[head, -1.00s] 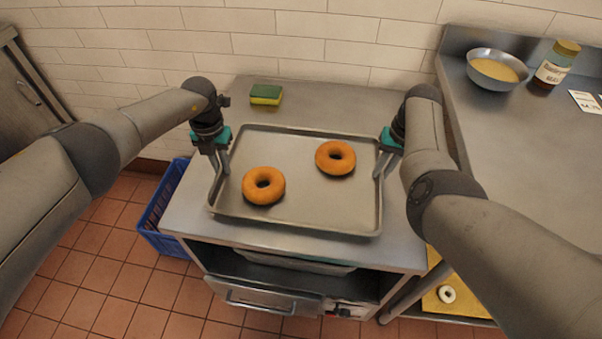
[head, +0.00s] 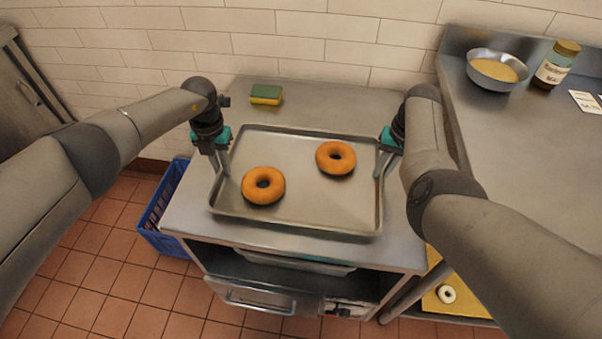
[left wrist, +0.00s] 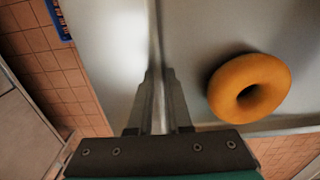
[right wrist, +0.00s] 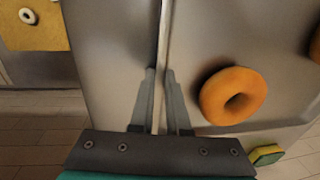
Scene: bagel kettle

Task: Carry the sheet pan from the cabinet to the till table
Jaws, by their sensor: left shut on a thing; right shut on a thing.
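The sheet pan (head: 310,205) is a grey metal tray on top of the steel cabinet (head: 190,215). Two orange-brown bagels lie in it, one at the left front (head: 263,198) and one towards the back right (head: 321,160). My left gripper (head: 221,170) is shut on the pan's left rim, which runs between its fingers in the left wrist view (left wrist: 158,90). My right gripper (head: 380,172) is shut on the right rim, also seen between its fingers in the right wrist view (right wrist: 161,90). I cannot tell whether the pan touches the cabinet top.
A green and yellow sponge (head: 266,95) lies behind the pan. A blue crate (head: 158,215) stands on the floor at the left. The steel table (head: 520,140) at the right bears a bowl (head: 484,82), a jar (head: 556,66) and a card. A tiled wall closes the back.

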